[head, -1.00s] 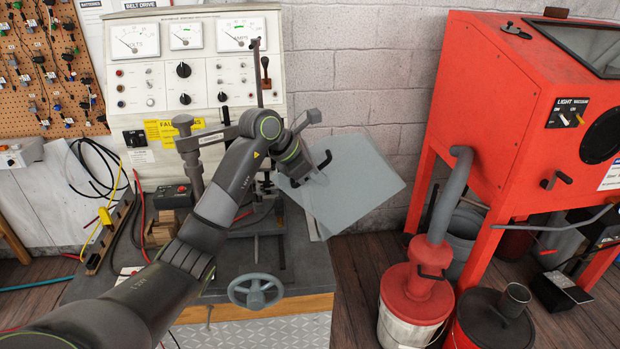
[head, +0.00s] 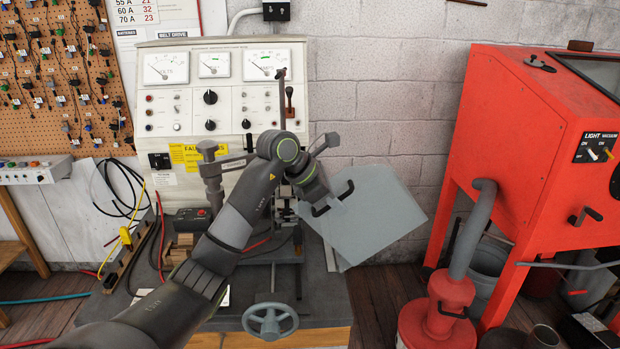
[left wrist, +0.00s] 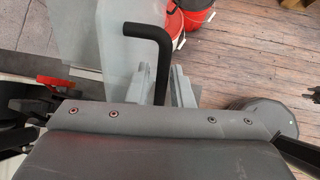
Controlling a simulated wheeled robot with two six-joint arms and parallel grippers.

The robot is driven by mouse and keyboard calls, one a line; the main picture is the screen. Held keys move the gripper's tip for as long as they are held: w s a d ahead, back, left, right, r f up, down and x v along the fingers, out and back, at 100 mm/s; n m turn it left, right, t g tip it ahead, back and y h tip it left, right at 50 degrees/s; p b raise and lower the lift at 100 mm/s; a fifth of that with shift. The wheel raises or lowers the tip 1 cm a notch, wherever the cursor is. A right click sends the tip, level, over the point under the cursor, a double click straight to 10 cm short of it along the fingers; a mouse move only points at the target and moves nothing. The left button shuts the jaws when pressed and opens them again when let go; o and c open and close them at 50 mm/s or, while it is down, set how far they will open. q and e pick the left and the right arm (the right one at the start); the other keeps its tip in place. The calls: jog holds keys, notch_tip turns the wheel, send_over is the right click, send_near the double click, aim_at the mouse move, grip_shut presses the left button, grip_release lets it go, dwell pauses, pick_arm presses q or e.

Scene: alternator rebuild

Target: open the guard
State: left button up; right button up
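The guard (head: 378,222) is a flat pale grey sheet, tilted at an angle over the right side of the test bench, and its edge also shows in the left wrist view (left wrist: 105,45). Its black bar handle (head: 347,190) sticks out near the upper left edge; the bent handle shows in the left wrist view (left wrist: 160,55). My left gripper (head: 331,203) is at this handle, with the handle's ends showing on either side. In the left wrist view grey fingers flank the bar closely, so it looks shut on it. My right gripper is out of view.
The meter panel (head: 222,95) stands behind the bench, with a grey post (head: 212,178) left of my arm. A handwheel (head: 270,321) is at the bench front. A red blasting cabinet (head: 520,130) and a red-lidded bucket (head: 438,325) stand to the right, with floor between.

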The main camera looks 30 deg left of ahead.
pick_arm(q)
jog(key=b+v, duration=0.3)
jog(key=v, duration=1.2)
jog(key=shift+s+a, duration=0.15)
